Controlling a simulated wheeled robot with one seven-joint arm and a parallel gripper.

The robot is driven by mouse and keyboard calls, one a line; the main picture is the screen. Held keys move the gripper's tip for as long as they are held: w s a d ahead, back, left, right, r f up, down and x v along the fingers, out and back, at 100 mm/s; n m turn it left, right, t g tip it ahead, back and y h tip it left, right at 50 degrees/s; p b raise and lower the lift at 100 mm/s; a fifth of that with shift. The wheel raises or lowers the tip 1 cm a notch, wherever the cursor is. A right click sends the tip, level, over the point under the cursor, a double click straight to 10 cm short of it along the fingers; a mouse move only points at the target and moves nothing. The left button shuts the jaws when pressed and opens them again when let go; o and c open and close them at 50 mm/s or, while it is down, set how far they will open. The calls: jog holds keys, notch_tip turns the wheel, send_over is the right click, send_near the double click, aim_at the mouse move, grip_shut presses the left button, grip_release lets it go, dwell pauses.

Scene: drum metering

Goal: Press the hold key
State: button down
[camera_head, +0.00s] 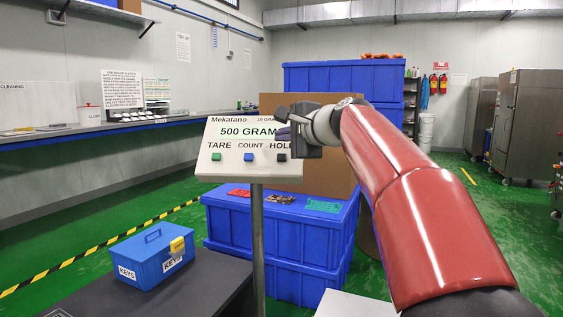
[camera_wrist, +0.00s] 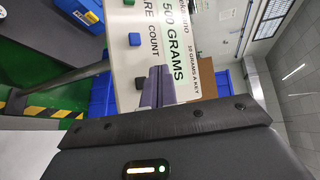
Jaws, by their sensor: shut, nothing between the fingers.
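The display panel (camera_head: 225,170) stands on a grey post and reads "500 GRAM" in the head view, the line's end covered by my gripper. Below are a green TARE key (camera_head: 216,156), a blue COUNT key (camera_head: 249,157) and a black HOLD key (camera_head: 282,157). My gripper (camera_head: 284,134) is shut and empty at the panel's right side, above the HOLD key in the picture. In the wrist view my closed fingers (camera_wrist: 158,84) point at the panel (camera_wrist: 120,65). I cannot tell whether my fingertips touch the panel.
A blue KEYS box (camera_head: 150,256) with a yellow padlock sits on a dark surface at lower left. Blue crates (camera_head: 295,250) stand behind the post, with a cardboard sheet (camera_head: 335,170) behind the panel. Steel cabinets (camera_head: 528,120) stand far right.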

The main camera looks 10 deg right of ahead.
jog(key=shift+w+d+f+b, duration=0.3)
jog(key=shift+w+f+b, duration=0.05)
jog(key=shift+w+f, duration=0.65)
jog(key=shift+w+d+f+b, duration=0.25)
jog(key=shift+w+f+b, duration=0.1)
jog(key=shift+w+f, duration=0.55)
jog(key=shift+f, duration=0.1)
dwell(0.6)
jog(key=shift+w+f, duration=0.25)
jog(key=shift+w+d+f, duration=0.15)
jog(key=shift+w+f, duration=0.1)
dwell(1.0)
jog(key=shift+s+r, duration=0.55)
jog(key=s+r+p, duration=0.1)
jog(key=s+a+r+p, duration=0.1)
jog(key=s+r, duration=0.1)
jog(key=shift+s+a+r, duration=0.15)
jog(key=shift+s+r, duration=0.05)
jog(key=shift+r, duration=0.05)
dwell(0.4)
